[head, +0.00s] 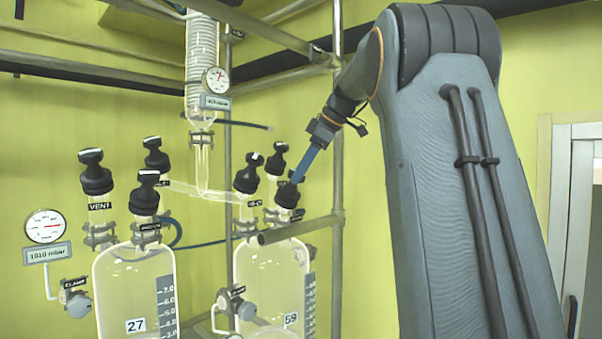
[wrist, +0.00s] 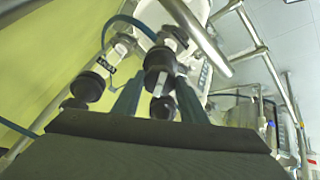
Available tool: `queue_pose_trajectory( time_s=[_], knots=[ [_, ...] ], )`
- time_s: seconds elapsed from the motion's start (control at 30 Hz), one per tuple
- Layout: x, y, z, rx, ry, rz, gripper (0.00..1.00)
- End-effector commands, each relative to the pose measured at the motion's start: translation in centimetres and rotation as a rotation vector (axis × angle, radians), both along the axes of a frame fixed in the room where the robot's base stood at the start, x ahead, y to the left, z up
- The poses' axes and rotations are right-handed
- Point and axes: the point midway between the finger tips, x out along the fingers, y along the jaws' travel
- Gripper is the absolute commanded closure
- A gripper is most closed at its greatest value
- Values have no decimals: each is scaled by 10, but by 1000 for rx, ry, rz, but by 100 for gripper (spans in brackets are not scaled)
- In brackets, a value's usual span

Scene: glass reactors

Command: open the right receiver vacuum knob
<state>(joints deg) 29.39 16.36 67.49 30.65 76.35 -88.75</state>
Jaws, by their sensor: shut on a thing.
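The right receiver (head: 270,275) is a clear glass vessel marked 59, with several black knobs on its top. My gripper (head: 297,181) comes down from the upper right with blue fingers, at the front right black knob (head: 288,195). In the wrist view the two fingers of my gripper (wrist: 161,80) stand on either side of a black knob (wrist: 158,62) and are shut on it. The finger partly covers the knob's top in the head view. The label below this knob is too small to read.
Two other black knobs (head: 247,175) (head: 277,160) stand close by on the right receiver. A metal rail (head: 300,229) crosses in front of its top. The left receiver (head: 135,285), marked 27, stands to the left. A coil condenser (head: 202,65) hangs above.

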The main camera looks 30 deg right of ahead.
Motion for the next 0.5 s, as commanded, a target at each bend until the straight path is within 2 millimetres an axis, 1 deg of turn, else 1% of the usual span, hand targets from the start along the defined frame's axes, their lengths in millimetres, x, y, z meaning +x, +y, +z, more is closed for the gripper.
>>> queue_pose_trajectory(
  time_s=[0.2, 0.5],
  knots=[
    [1, -1, 0, -96, -36, 177, 84],
    [2, -1, 1, -213, -77, 392, 84]
  ],
)
